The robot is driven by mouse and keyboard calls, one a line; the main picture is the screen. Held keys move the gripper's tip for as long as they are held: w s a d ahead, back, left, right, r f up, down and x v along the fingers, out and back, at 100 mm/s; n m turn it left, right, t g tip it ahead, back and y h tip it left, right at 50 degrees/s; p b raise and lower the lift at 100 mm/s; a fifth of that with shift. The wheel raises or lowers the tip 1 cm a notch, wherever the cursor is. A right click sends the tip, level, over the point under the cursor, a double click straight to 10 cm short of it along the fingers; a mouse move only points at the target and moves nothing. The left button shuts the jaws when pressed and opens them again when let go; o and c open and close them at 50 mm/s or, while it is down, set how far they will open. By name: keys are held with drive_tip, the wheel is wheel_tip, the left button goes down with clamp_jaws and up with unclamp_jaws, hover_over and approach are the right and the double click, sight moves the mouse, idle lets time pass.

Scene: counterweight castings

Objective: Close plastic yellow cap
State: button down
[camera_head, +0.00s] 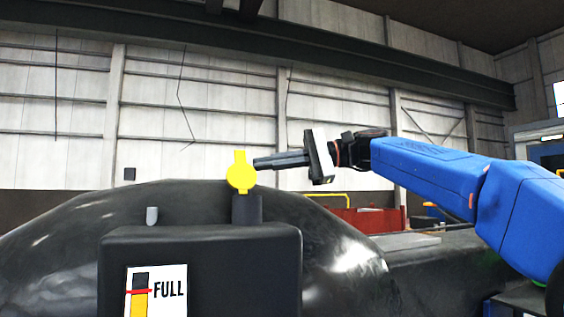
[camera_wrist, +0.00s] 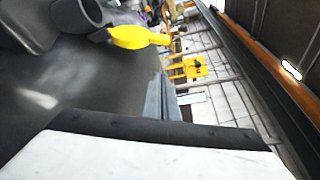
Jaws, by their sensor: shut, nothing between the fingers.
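The yellow plastic cap (camera_head: 241,173) stands upright on its edge at the short dark filler neck (camera_head: 247,209), on top of the black box. In the wrist view the cap (camera_wrist: 132,37) sticks out to the side of the neck (camera_wrist: 78,17), whose round mouth is uncovered. My gripper (camera_head: 257,163) is shut and empty, its fingertips just right of the cap's upper part. I cannot tell whether they touch it. In the wrist view the gripper (camera_wrist: 160,85) shows its fingers below and right of the cap, with a gap between them in the picture.
The black box (camera_head: 215,260) with a FULL level label (camera_head: 156,291) sits before a large rounded black casting (camera_head: 340,250). A red barrier (camera_head: 367,221) stands behind. The space above the cap is free.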

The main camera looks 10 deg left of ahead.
sight(241, 170)
drive_tip(key=x, duration=0.3)
drive_tip(key=shift+s+a, duration=0.3)
drive_tip(key=shift+s, duration=0.05)
drive_tip(key=shift+s+d+r, duration=0.55)
drive_tip(key=shift+s+d, duration=0.1)
drive_tip(key=shift+s, duration=0.2)
drive_tip(key=shift+s+d+r, duration=0.2)
drive_tip(key=shift+s+d, duration=0.05)
drive_tip(key=shift+s, duration=0.15)
drive_tip(key=shift+s, duration=0.1)
